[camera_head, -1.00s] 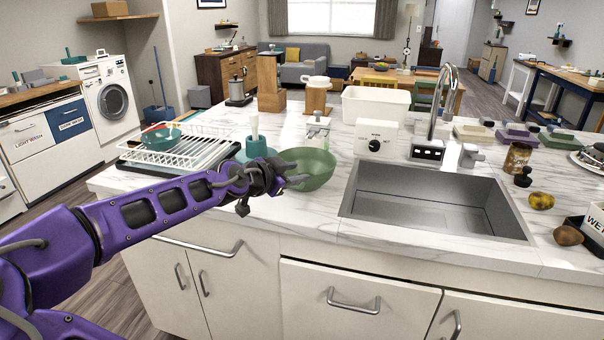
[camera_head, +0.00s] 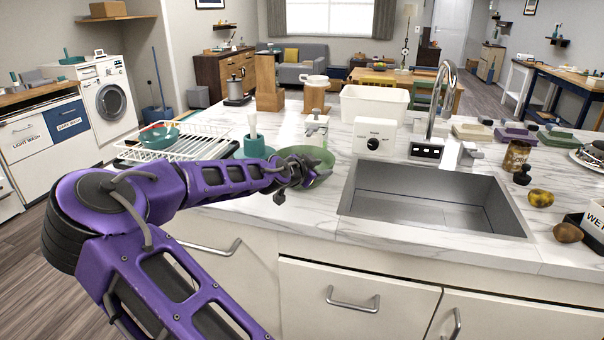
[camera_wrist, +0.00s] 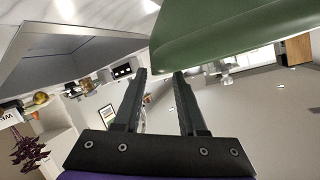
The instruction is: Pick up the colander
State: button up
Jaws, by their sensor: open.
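A green bowl-shaped vessel, taken as the colander (camera_head: 321,158), stands on the marble counter left of the sink; I cannot make out any holes. My gripper (camera_head: 304,172) is at its near side in the head view and hides part of its front wall. In the wrist view, the colander (camera_wrist: 235,28) fills the upper right, close past the fingertips. My gripper (camera_wrist: 163,74) shows two dark fingers apart with nothing held between them. Whether a finger touches the wall is unclear.
The sink (camera_head: 435,203) lies to the right. A teal-based brush holder (camera_head: 254,143) stands close left of the colander, a soap dispenser (camera_head: 316,127) behind it. A white dish rack (camera_head: 180,143) is further left. Bare counter (camera_head: 290,212) lies in front.

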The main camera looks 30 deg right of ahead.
aim_at(325, 168)
jog(key=x, duration=0.3)
jog(key=shift+d+f, duration=0.15)
grip_shut()
dwell(1.3)
